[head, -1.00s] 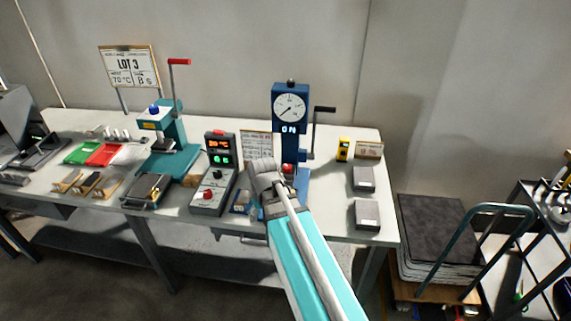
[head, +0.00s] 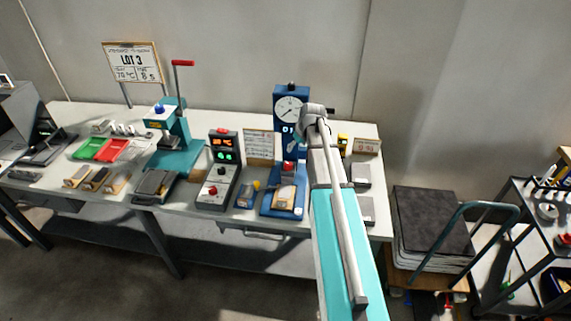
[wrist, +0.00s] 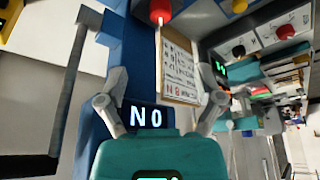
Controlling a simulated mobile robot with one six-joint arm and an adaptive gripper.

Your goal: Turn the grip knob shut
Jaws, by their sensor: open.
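A blue tester (head: 281,97) with a round dial and a lit display stands at the back of the bench. A red knob (head: 289,167) sits low on its front, above a blue base (head: 296,209) bearing a tan and grey piece. A red knob also shows at the top of the upside-down wrist view (wrist: 160,12). I cannot tell whether this is the grip knob; a yellow knob (head: 257,185) sits on a small unit to its left. My gripper (wrist: 160,100) is open and empty before the tester's display, apart from the red knob. My arm mostly hides it in the head view.
The tester's crank (wrist: 70,90) stands close beside my gripper in the wrist view. A control box (head: 215,188) with lit displays and a teal press (head: 178,150) stand to the left.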

